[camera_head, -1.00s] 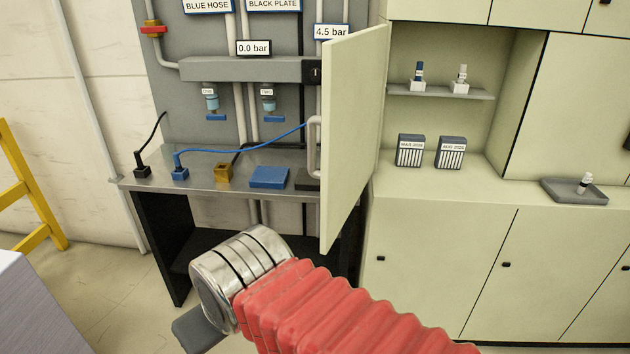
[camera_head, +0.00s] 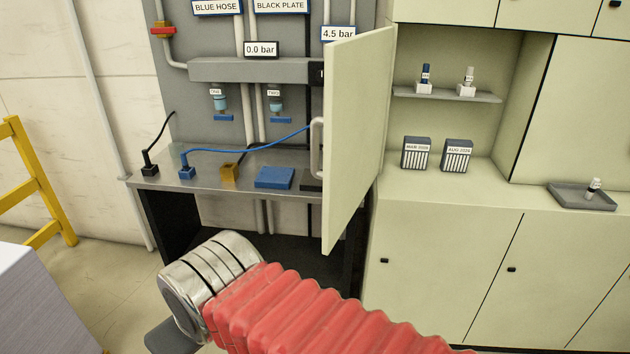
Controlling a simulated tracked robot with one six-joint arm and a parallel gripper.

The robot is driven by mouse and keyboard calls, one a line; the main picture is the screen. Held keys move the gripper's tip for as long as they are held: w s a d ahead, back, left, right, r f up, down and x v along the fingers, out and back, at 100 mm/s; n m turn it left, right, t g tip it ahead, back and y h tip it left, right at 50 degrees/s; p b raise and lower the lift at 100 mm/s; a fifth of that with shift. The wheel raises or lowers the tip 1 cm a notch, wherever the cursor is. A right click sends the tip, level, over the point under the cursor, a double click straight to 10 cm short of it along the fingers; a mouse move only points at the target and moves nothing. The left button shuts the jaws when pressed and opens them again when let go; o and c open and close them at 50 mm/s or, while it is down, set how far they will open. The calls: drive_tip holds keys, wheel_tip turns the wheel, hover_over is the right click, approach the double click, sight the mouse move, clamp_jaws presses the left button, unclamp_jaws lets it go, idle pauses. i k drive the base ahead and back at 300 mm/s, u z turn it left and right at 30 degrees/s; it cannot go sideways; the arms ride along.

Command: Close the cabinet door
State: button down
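The cabinet door (camera_head: 355,140) is a pale green panel, hinged at the left edge of the cabinet opening. It stands wide open, swung out toward me, with a light tubular handle (camera_head: 316,148) on its left side. The open cabinet (camera_head: 450,115) shows a shelf (camera_head: 447,94) and its contents. My arm, a red ribbed sleeve with a metal wrist (camera_head: 215,275), is below and left of the door, apart from it in the picture. Only a dark grey piece shows past the wrist at the bottom; my gripper's fingers are not visible.
A metal bench (camera_head: 205,186) with a blue block (camera_head: 274,177), a brass block (camera_head: 229,172) and a blue hose (camera_head: 250,145) stands left of the door. Two dark boxes (camera_head: 416,153) (camera_head: 457,155) sit inside the cabinet. A tray (camera_head: 582,198) lies on the counter at right. A yellow rail (camera_head: 40,180) is at far left.

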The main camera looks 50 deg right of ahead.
sight(357, 68)
drive_tip(key=u, duration=0.05)
drive_tip(key=i, duration=1)
drive_tip(key=z, duration=0.05)
